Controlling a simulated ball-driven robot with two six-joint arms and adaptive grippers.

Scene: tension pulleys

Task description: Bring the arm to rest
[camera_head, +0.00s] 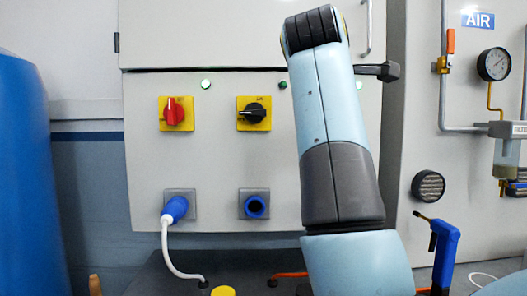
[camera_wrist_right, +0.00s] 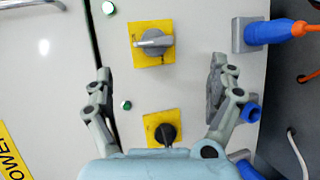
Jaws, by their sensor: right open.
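My right arm (camera_head: 325,110), light blue with dark grey joints, rises in front of the grey cabinet in the head view. In the right wrist view, my right gripper (camera_wrist_right: 160,66) is open, its two grey fingers wide apart. Nothing is held between them. Beyond the fingers are a grey rotary switch (camera_wrist_right: 153,41) on a yellow plate and a black rotary switch (camera_wrist_right: 166,133) on another yellow plate. I cannot tell how far the fingertips are from the panel. The right gripper is not clearly visible in the head view. My left gripper is in neither view.
The cabinet (camera_head: 225,165) carries a red switch (camera_head: 174,112), a blue plug with white cable (camera_head: 175,209) and an empty-looking blue socket (camera_head: 255,206). A blue plug with orange cable (camera_wrist_right: 272,31) shows in the wrist view. A pressure gauge (camera_head: 494,64) and pipes stand right.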

